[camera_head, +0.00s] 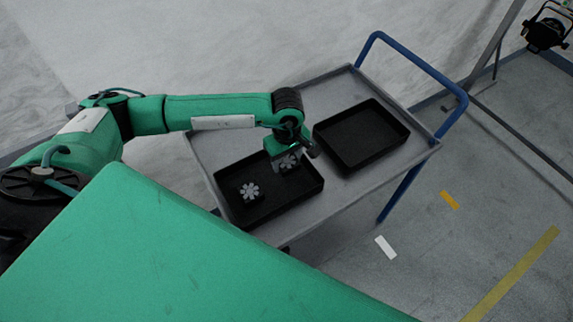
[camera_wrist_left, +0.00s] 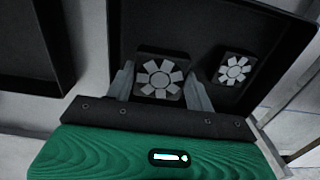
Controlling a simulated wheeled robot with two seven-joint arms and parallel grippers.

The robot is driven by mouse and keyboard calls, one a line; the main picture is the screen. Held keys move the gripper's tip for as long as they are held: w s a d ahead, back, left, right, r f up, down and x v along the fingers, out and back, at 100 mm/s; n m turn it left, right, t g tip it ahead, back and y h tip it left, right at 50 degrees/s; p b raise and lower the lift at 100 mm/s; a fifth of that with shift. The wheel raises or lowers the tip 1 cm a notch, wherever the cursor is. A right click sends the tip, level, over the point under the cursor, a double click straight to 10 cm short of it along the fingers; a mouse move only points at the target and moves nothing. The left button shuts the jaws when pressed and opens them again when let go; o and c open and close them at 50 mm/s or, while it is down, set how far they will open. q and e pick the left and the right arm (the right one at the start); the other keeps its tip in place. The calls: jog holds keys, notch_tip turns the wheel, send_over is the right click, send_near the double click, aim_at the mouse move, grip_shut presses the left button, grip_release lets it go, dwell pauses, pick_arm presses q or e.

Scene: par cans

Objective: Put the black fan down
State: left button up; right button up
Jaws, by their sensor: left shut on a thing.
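My left gripper (camera_wrist_left: 160,88) is shut on a black fan with a pale grey rotor (camera_wrist_left: 159,79), with one finger on each side of it. In the head view this held fan (camera_head: 288,161) is at the right part of the near black tray (camera_head: 267,212). I cannot tell whether the held fan touches the tray floor. A second black fan (camera_head: 249,192) lies in the left part of the same tray; it also shows in the left wrist view (camera_wrist_left: 235,69), apart from the gripper. My right gripper is not in view.
An empty black tray (camera_head: 404,137) lies farther right on the grey cart top (camera_head: 224,127). The cart has a blue handle (camera_head: 417,62). A black lamp (camera_head: 545,32) is at the top right. A large green surface fills the foreground.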

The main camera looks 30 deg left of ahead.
aim_at(286, 169)
pick_arm(q)
jog(key=shift+f, duration=0.55)
notch_tip(286, 169, down, 3)
jog(key=shift+f+p, duration=0.2)
jog(key=shift+p, duration=0.35)
jog(key=shift+f, duration=0.35)
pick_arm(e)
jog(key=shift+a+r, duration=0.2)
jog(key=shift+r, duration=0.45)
pick_arm(q)
jog(key=shift+f+b, duration=0.2)
jog(key=shift+b, duration=0.1)
jog(key=o, duration=1)
jog(key=shift+r, duration=0.1)
jog(key=shift+c, duration=0.2)
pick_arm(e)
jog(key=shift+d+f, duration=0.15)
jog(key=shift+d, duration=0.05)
